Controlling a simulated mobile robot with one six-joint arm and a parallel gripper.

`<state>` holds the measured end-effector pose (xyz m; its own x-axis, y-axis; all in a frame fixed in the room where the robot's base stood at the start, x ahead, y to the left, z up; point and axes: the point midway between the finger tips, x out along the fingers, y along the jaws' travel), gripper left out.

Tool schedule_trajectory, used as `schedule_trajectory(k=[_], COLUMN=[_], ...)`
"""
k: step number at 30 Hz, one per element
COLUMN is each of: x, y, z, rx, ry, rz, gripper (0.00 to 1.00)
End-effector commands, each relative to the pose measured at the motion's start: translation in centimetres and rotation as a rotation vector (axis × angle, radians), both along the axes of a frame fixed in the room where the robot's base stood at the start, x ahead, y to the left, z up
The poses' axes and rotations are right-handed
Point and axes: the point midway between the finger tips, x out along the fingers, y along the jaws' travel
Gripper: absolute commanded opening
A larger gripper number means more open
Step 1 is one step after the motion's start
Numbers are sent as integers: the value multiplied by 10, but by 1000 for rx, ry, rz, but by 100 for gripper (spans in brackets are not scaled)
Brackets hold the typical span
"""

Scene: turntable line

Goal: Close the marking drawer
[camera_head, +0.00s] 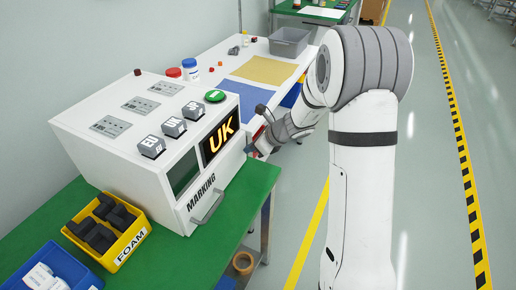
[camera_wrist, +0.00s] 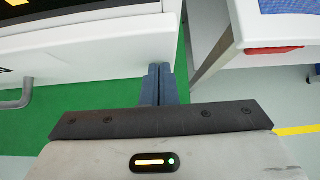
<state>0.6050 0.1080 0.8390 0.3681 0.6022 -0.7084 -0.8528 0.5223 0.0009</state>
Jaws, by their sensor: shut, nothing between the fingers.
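The white marking machine (camera_head: 110,150) stands on a green bench top. Its marking drawer (camera_head: 190,212) is low on the front, beside the MARKING lettering, with a grey bar handle (camera_head: 208,207). I see no clear gap around the drawer front, but cannot tell whether it is fully in. The handle also shows at the left edge of the wrist view (camera_wrist: 16,99). My gripper (camera_head: 258,150) is beyond the right end of the machine front, apart from the handle. In the wrist view its blue fingers (camera_wrist: 159,84) are together and empty, close to the white machine edge.
A yellow FOAM bin (camera_head: 122,240) and a blue bin (camera_head: 50,262) stand left of the machine. A white table (camera_head: 205,70) with blue and yellow mats and a grey crate (camera_head: 290,42) is behind. Floor is open at right.

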Motion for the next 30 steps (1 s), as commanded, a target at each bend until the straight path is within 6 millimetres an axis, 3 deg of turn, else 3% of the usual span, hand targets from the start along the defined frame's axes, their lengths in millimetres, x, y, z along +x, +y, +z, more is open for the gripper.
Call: schedule_trajectory(k=[10,17,21,30], x=[1,-17,-29,-50], y=[0,-36,-58,-90], z=[5,3,32,66], rx=[9,6,5,3], ry=[-10,-5,-10,-4], rz=[4,0,0,2], gripper=[0,0,0,0])
